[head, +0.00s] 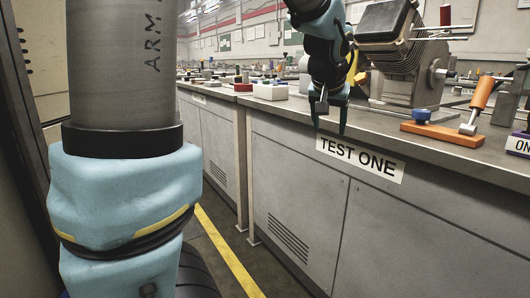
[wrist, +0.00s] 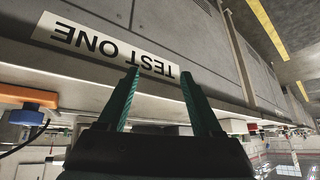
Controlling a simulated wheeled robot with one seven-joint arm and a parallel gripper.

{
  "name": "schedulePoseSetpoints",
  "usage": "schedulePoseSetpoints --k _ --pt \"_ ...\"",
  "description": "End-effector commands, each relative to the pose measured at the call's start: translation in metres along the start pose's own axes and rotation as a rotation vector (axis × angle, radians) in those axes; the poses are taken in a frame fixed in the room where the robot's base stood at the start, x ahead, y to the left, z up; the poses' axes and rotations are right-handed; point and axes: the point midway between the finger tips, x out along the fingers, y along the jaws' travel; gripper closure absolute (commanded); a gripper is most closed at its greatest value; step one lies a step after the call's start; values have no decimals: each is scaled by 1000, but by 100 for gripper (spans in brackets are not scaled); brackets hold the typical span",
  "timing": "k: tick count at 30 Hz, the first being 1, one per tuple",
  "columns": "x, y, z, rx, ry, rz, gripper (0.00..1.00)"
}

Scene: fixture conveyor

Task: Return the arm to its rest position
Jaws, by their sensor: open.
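My gripper (head: 330,118) hangs from my arm at the top of the head view, fingers pointing down, in front of the bench edge just above the TEST ONE label (head: 360,158). In the wrist view my gripper's two green fingers (wrist: 160,88) are apart with nothing between them. The label (wrist: 107,47) shows upside down there, just beyond the fingertips. The light blue joint of my arm sits in front of the grey machine.
The bench (head: 330,205) runs along the right with its cabinet front below. A grey machine (head: 388,55) stands behind my gripper. An orange block with a blue knob (head: 442,131) lies near the bench edge. Open floor with a yellow line (head: 228,252) lies left of the bench.

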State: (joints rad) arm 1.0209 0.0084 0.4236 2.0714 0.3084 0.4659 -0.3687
Motion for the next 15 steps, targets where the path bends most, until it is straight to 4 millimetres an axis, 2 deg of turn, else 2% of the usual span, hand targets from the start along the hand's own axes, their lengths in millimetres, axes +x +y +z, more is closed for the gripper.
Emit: schedulePoseSetpoints --k 1,6,10,15 --pt "10 -21 21 -27 -43 -20 33" --pt "30 -69 92 -100 -177 -53 33" --pt "37 -98 148 -164 -274 -68 33" --pt "38 -119 207 -236 -369 -75 33"
